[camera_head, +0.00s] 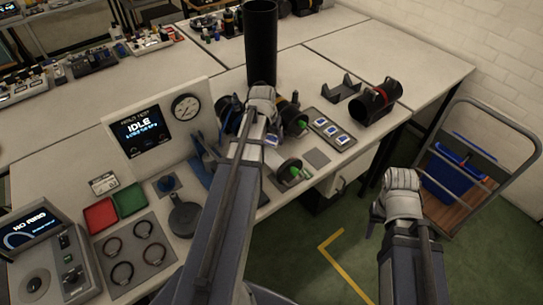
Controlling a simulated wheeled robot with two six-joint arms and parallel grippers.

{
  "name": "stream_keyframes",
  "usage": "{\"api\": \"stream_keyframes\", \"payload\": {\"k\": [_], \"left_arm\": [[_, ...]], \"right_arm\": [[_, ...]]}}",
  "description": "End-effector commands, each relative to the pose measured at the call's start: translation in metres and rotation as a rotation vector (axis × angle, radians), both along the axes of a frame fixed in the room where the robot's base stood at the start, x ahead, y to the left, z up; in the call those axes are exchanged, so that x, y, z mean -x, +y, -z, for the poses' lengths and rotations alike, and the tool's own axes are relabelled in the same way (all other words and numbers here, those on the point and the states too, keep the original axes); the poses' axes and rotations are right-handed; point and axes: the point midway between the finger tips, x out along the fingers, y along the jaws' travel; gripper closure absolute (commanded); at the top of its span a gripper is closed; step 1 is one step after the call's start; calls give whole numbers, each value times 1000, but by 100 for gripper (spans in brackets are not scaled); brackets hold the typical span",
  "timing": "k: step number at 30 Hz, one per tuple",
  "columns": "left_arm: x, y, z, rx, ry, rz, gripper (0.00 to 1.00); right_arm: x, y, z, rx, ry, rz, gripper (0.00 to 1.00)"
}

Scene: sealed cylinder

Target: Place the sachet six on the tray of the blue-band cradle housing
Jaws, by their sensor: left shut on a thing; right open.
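My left gripper (262,94) is over the bench, in front of a tall black tube. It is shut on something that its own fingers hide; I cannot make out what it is. A dark cylindrical housing with a blue band (229,112) lies just left of it, largely covered by my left arm, and its tray is hidden. A grey holder (313,115) to the right carries a few small blue-and-white sachets (331,130); their numbers are too small to read. My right gripper (400,182) is open and empty over the floor, right of the bench.
The tall black tube (262,40) stands upright behind my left gripper. A red-band housing (375,102) lies at the bench's right. Green-ended parts (291,170) sit near the front edge. A panel with a gauge (157,122) stands left. A cart with a blue bin (458,165) is right.

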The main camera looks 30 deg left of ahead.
Motion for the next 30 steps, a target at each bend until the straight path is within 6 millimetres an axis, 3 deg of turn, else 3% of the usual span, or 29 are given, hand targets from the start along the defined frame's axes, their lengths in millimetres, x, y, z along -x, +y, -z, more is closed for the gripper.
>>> {"api": "stream_keyframes", "payload": {"k": [1,9,17,27,30], "left_arm": [[0,0,13,0,0,0,80],[0,0,52,0,0,0,80],[0,0,55,0,0,0,80],[0,0,91,0,0,0,80],[0,0,92,0,0,0,80]], "right_arm": [[0,0,13,0,0,0,50],[0,0,52,0,0,1,50],[0,0,55,0,0,1,50],[0,0,91,0,0,1,50],[0,0,92,0,0,1,50]]}}
